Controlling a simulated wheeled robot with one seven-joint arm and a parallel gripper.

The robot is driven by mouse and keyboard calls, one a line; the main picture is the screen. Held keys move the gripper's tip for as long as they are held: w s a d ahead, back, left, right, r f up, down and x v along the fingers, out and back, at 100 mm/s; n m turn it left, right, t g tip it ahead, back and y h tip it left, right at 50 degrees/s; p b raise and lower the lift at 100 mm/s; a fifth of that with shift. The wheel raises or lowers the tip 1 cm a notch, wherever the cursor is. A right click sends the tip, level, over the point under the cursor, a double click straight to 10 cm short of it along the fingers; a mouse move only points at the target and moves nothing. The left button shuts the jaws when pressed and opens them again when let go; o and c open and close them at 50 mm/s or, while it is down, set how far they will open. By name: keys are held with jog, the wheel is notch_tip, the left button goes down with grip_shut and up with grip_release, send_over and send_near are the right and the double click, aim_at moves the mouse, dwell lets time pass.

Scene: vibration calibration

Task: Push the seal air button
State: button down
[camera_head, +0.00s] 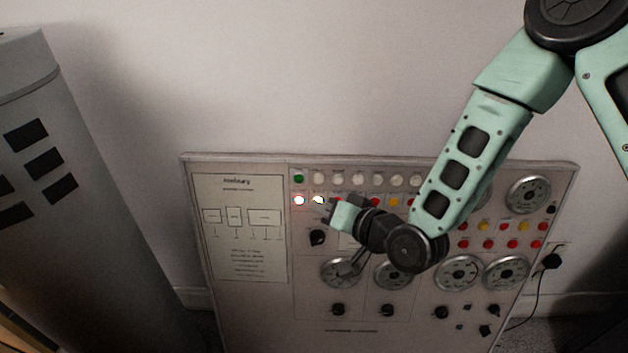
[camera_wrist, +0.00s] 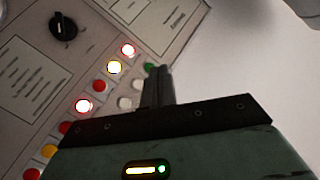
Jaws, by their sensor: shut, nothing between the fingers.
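The control panel (camera_head: 240,262) stands against the wall, with rows of buttons. Its labels are too small to read, so I cannot tell which button is seal air. A green button (camera_head: 299,178) is at the upper left of the button rows, above a brightly lit button (camera_head: 299,200) and a lit yellow one (camera_head: 318,200). My gripper (camera_wrist: 158,72) is shut and empty. In the wrist view its fingertips overlap the edge of the green button (camera_wrist: 149,66); whether they touch is unclear. White buttons (camera_wrist: 125,102) lie beside the fingers.
A black knob (camera_head: 317,237) sits below the lit buttons. Several round gauges (camera_head: 459,272) and more knobs fill the panel's lower and right parts. A grey cabinet (camera_head: 85,215) stands at the left. A black plug with a cable (camera_head: 551,261) is at the right.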

jog(key=shift+w, duration=0.1)
jog(key=w+f, duration=0.1)
jog(key=w, duration=0.7)
jog(key=shift+w+d+f+b, duration=0.2)
jog(key=shift+f+b, duration=0.2)
jog(key=shift+b, duration=0.05)
jog(key=shift+w, duration=0.15)
dwell(1.7)
jog(key=shift+w, duration=0.3)
jog(key=shift+w+f, duration=0.15)
jog(key=shift+w, duration=0.2)
dwell(0.6)
jog(key=shift+s, duration=0.15)
jog(key=shift+s+r, duration=0.2)
jog(key=shift+s, duration=0.45)
jog(key=shift+s+a+r, duration=0.1)
jog(key=shift+s+r, duration=0.15)
jog(key=shift+s, duration=1)
jog(key=shift+s+r, duration=0.25)
jog(key=shift+s, duration=0.95)
